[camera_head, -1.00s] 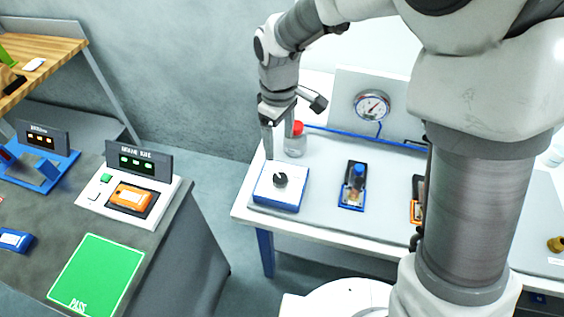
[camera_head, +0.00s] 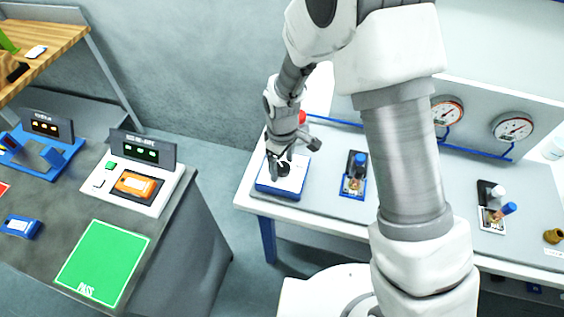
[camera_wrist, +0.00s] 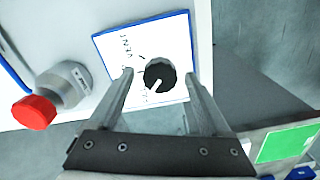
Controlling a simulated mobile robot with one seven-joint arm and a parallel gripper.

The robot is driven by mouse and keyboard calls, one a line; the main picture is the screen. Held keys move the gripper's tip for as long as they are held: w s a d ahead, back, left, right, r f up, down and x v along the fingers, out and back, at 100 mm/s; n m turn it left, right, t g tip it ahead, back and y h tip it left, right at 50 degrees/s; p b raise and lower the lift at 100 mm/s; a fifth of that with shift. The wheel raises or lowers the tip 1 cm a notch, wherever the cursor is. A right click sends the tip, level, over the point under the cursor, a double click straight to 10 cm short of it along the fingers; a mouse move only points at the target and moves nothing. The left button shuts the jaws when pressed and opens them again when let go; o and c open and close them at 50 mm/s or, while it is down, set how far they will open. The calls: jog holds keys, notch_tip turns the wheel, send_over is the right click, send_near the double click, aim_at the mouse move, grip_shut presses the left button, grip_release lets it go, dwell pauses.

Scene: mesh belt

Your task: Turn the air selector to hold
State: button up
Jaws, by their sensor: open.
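The air selector is a white panel with a blue edge (camera_head: 277,190) at the left end of the white bench. Its round black knob (camera_wrist: 160,74) has a white pointer line, which points down and slightly left in the wrist view. Dark lettering on the panel shows beside the knob but is too small to read surely. My gripper (camera_wrist: 161,82) is open, with one finger on each side of the knob. I cannot tell whether either finger touches it. In the head view the gripper (camera_head: 279,164) is over the panel and partly hides the knob.
A blue-based fitting (camera_head: 353,185) and gauges (camera_head: 447,111) are farther right on the bench. The dark counter with the green pad (camera_head: 102,262) lies left, across a floor gap.

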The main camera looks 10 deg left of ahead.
grip_shut()
dwell(0.4)
jog(key=shift+m+b, duration=0.35)
jog(key=shift+m, duration=0.05)
jog(key=m+b, duration=0.2)
jog(key=shift+f+m, duration=0.1)
jog(key=shift+m, duration=0.3)
jog(key=m+b, duration=0.2)
jog(key=m, duration=0.3)
jog(key=shift+m, duration=0.3)
grip_release()
